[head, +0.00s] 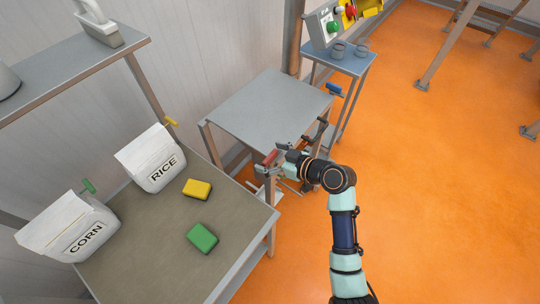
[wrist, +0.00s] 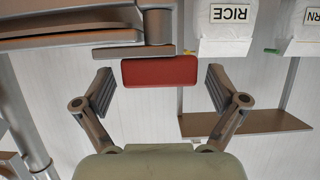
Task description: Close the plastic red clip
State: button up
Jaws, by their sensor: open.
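The red clip (head: 269,158) is at the near edge of the small grey table in the head view. In the wrist view the red clip (wrist: 160,71) is a red block against a grey metal bar, ahead of my gripper. My gripper (head: 274,162) is open beside it. In the wrist view my gripper (wrist: 160,88) has its two fingers spread, one on each side of the red block, with gaps on both sides. I cannot tell from the frames how far the clip is closed.
The grey table (head: 262,108) is bare. A blue clip (head: 333,88) is at its far right corner. A bench at left holds a rice bag (head: 150,160), a corn bag (head: 66,228), a yellow block (head: 197,189) and a green block (head: 202,238).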

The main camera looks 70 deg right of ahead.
jog(key=v, duration=1.2)
jog(key=w+a+r+n+g+y, duration=0.1)
jog(key=w+a, duration=0.8)
jog(key=a, duration=0.3)
jog(key=w+a+r+n+y, duration=0.2)
jog(key=w+a, duration=0.7)
jog(key=a, duration=0.3)
jog(key=a+r+p, duration=0.1)
jog(key=a+r, duration=0.2)
jog(key=a, duration=0.4)
jog(key=a+r, duration=0.3)
jog(key=a, duration=0.5)
notch_tip(320, 180, up, 27)
jog(key=p, duration=2.7)
jog(key=shift+w+d+t+p, duration=0.15)
jog(key=shift+d+t+p, duration=0.2)
jog(key=shift+d+t, duration=0.1)
jog(key=shift+r, duration=0.15)
